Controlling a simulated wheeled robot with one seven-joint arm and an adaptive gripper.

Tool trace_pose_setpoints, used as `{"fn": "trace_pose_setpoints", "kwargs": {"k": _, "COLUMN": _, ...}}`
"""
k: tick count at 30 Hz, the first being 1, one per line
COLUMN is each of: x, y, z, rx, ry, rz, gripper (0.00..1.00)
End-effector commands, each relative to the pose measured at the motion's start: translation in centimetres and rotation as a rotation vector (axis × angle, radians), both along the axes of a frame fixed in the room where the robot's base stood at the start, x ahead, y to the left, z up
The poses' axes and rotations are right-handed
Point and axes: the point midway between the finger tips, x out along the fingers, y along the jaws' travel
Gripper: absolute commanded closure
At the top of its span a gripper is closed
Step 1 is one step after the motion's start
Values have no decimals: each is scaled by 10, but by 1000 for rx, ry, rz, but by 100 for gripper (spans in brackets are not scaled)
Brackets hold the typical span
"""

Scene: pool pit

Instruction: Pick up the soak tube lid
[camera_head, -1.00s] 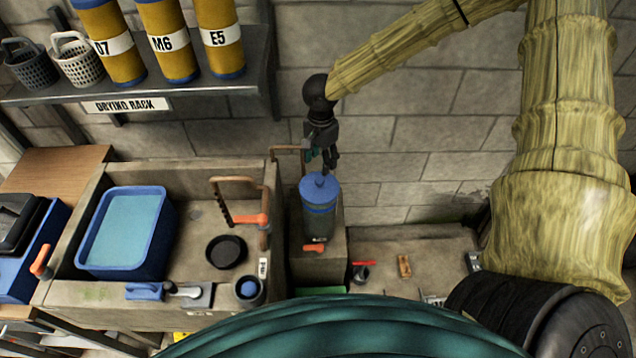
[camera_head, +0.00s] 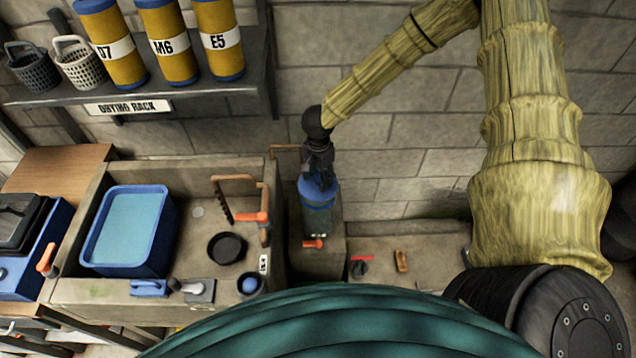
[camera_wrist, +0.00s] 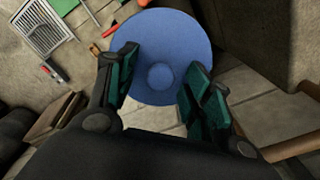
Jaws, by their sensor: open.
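The fingers are apart from the knob in the wrist view. In the head view my gripper (camera_head: 318,172) is right above the lid and hides part of it.
A stone sink with a blue water tub (camera_head: 126,232) and a black bowl (camera_head: 227,248) lies left of the tube. The drying rack shelf (camera_head: 180,92) holds yellow tubes and baskets. The block wall is behind.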

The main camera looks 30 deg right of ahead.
Motion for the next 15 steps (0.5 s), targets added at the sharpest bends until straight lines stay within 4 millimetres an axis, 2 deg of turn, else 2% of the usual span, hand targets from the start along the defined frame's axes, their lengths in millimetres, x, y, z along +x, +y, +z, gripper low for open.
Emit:
{"fn": "trace_pose_setpoints", "kwargs": {"k": 11, "x": 0, "y": 0, "z": -7, "rx": 0, "ry": 0, "rz": 1, "gripper": 49}}
{"fn": "trace_pose_setpoints", "kwargs": {"k": 15, "x": 0, "y": 0, "z": -7, "rx": 0, "ry": 0, "rz": 1, "gripper": 71}}
